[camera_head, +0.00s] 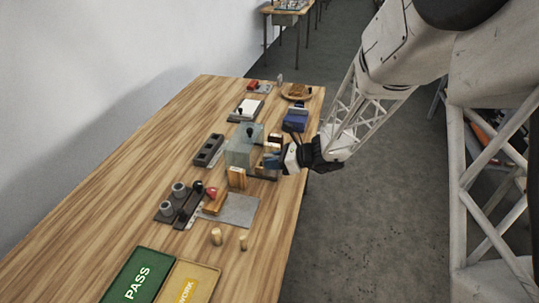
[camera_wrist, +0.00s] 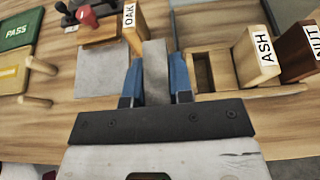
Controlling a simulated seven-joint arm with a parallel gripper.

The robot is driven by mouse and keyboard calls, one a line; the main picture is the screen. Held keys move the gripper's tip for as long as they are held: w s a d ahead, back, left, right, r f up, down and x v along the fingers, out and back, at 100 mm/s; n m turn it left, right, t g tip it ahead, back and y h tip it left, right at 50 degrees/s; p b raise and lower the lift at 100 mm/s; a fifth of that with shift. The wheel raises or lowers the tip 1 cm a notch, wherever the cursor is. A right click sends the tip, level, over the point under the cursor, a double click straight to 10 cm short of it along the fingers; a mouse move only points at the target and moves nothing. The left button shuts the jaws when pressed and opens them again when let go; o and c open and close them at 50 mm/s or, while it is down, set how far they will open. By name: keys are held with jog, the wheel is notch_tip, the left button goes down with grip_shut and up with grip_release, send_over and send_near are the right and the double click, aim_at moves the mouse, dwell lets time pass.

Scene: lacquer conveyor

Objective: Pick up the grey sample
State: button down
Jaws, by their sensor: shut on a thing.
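The grey sample (camera_wrist: 156,72) is a plain grey block in the wrist view. It stands between the two blue fingers of my gripper (camera_wrist: 155,80), which are shut on it. To its right is a wooden holder with an empty dark slot (camera_wrist: 225,70). Blocks marked OAK (camera_wrist: 128,46), ASH (camera_wrist: 256,58) and one ending in NUT (camera_wrist: 299,52) stand around it. The sample cannot be made out clearly there.
A grey plate (camera_head: 241,210) lies in front of my gripper, near a dark fixture with grey cylinders (camera_head: 178,201) and a red knob (camera_head: 211,191). Green PASS (camera_head: 145,264) and yellow WORK (camera_head: 190,275) areas lie at the near end. The table's left side is clear.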

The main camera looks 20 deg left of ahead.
jog(key=s+d, duration=0.4)
jog(key=s, duration=0.4)
jog(key=shift+s+d+r, duration=0.35)
jog(key=shift+d+r, duration=0.05)
jog(key=shift+r, duration=0.05)
dwell(0.3)
jog(key=s+d, duration=0.6)
jog(key=s, duration=0.3)
jog(key=shift+s+d+f, duration=0.15)
jog(key=shift+s, duration=0.15)
jog(key=w+a, duration=0.2)
jog(key=w, duration=0.2)
jog(key=w+a+f, duration=0.1)
jog(key=w+a, duration=0.2)
jog(key=w, duration=0.2)
jog(key=w+a, duration=0.2)
jog(key=w, duration=0.3)
jog(key=shift+w+a+f, duration=0.1)
jog(key=shift+a+f, duration=0.15)
jog(key=shift+a, duration=0.05)
jog(key=shift+f, duration=1.75)
jog(key=shift+f, duration=0.15)
